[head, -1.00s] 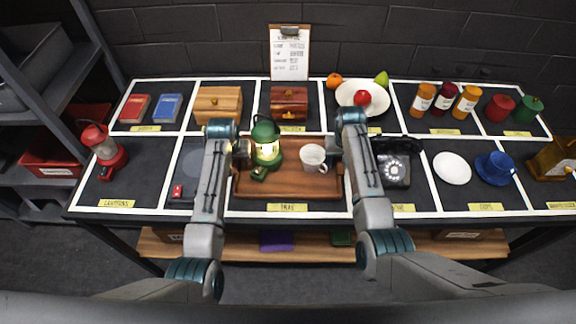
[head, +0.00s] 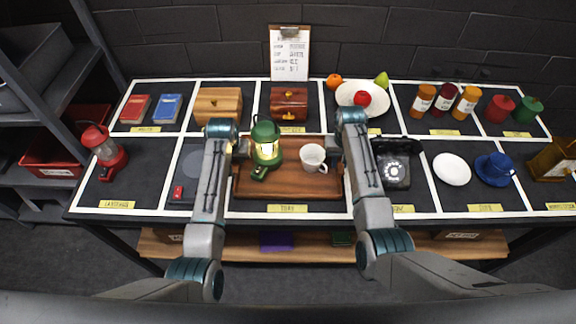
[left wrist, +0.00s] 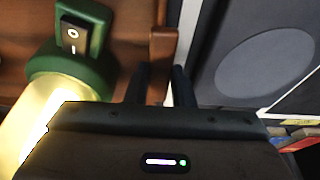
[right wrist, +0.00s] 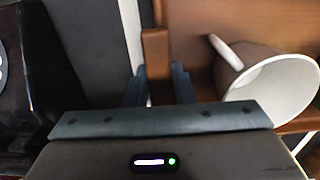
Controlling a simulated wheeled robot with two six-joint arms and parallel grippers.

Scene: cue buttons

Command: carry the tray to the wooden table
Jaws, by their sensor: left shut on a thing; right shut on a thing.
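The brown wooden tray (head: 290,190) is in the middle of the black sectioned counter, over the front section labelled as the tray's. A green lit lantern (head: 265,150) and a white mug (head: 313,157) stand upright on it. My left gripper (head: 241,150) is shut on the tray's left edge; the left wrist view shows the fingers (left wrist: 160,80) around the raised rim beside the lantern. My right gripper (head: 336,154) is shut on the tray's right edge, the fingers (right wrist: 160,85) around the rim beside the mug. I cannot tell whether the tray is lifted. No separate wooden table is visible.
A black telephone (head: 395,168) is close to the right of the tray, a red lantern (head: 105,150) farther left. Wooden boxes (head: 289,103) and a fruit plate (head: 374,107) stand behind. A low wooden shelf (head: 400,240) runs under the counter. Grey shelving is at left.

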